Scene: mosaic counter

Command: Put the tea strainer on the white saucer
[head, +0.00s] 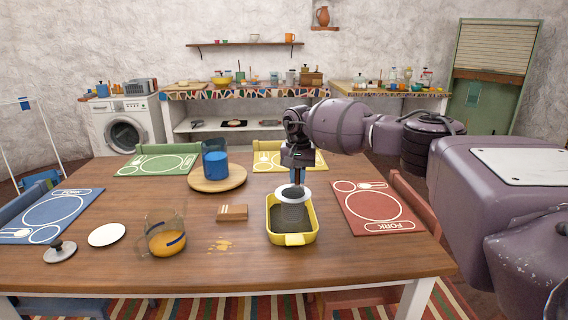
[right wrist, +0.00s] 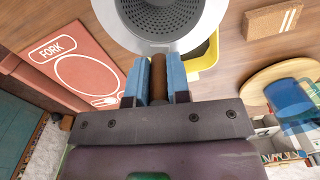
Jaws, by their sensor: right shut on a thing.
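My right gripper (head: 297,176) points down over the yellow dish (head: 308,226). In the right wrist view its blue fingers (right wrist: 159,80) are shut on the brown handle of the tea strainer (right wrist: 167,15). The strainer (head: 293,196) has a pale rim and a dark perforated bowl. It hangs over the yellow dish in the head view; I cannot tell whether it touches the dish. The white saucer (head: 107,234) lies flat and empty at the left of the table, well away from the strainer. My left gripper is not in view.
A glass jug (head: 165,240) with orange liquid stands between saucer and dish, beside an orange spill (head: 220,246). A grey knobbed lid (head: 60,251) lies left of the saucer. A small brown block (head: 232,212) and a blue-filled glass (head: 215,165) on a round board (head: 232,184) stand behind.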

